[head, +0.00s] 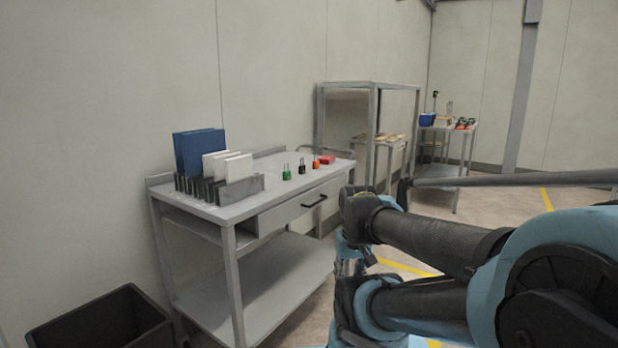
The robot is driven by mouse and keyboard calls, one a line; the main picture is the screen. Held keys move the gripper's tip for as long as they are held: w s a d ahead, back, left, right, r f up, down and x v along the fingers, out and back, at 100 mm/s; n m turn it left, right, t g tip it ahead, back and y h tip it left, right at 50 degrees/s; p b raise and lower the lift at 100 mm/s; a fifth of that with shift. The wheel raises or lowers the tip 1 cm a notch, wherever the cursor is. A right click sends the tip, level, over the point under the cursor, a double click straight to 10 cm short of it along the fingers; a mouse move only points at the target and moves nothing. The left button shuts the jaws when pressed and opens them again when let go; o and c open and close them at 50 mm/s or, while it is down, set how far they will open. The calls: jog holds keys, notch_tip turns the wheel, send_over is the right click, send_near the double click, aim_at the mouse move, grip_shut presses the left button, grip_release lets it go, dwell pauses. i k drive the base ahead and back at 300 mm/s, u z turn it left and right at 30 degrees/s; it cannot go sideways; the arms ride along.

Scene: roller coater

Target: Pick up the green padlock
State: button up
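The green padlock (286,174) stands upright on the top of a grey metal workbench (232,207), in the head view. It is the leftmost in a short row, with a black padlock (302,168) and an orange-red padlock (316,163) to its right. The padlocks stand apart from each other. My arm fills the lower right of the view, to the right of the bench and clear of the green padlock. I cannot make out my gripper's fingers in this view.
A rack with blue and white binders or boards (200,152) stands left of the padlocks. A red object (327,159) lies to their right. The bench has a drawer handle (314,201). A black bin (100,322) stands at lower left, and a metal frame (370,86) rises behind.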

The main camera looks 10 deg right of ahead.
aim_at(287, 174)
jog(key=z, duration=1.95)
jog(key=k, duration=1.25)
jog(key=u, duration=1.3)
jog(key=i, duration=1)
jog(key=z, duration=0.05)
